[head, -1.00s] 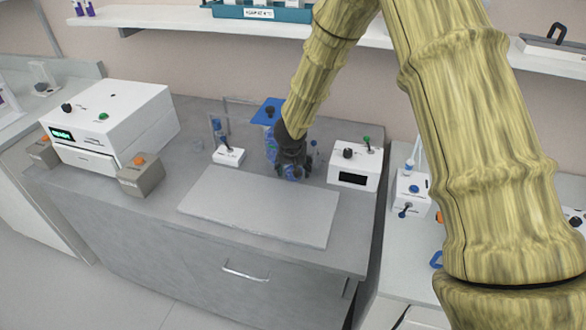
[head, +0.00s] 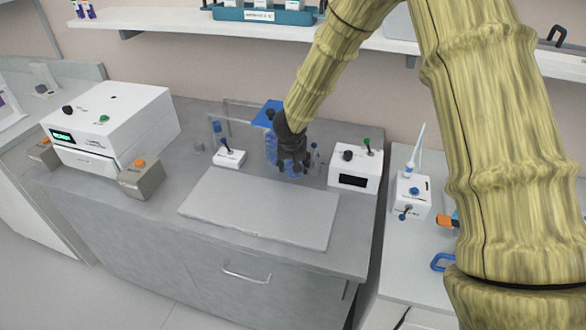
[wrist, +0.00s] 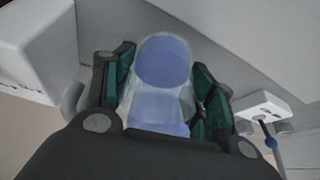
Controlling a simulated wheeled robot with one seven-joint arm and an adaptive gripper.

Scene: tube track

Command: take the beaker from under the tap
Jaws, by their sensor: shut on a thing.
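My gripper (head: 293,165) is at the back middle of the grey bench, in front of a blue-topped stand (head: 266,117) that looks like the tap. In the wrist view, the dark green finger pads of my gripper (wrist: 165,85) are shut on both sides of a clear beaker (wrist: 160,108) with blue in it. In the head view the fingers cover most of the beaker, and only bits of blue show between them. I cannot tell whether its base touches the bench. The tap's outlet is hidden behind my gripper.
A pale flat board (head: 260,208) lies in front, bare. A white box with a dark display (head: 354,170) stands close on the right, and a small white switch block (head: 229,157) on the left. A larger white machine (head: 110,125) is farther left. A shelf (head: 200,22) runs above.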

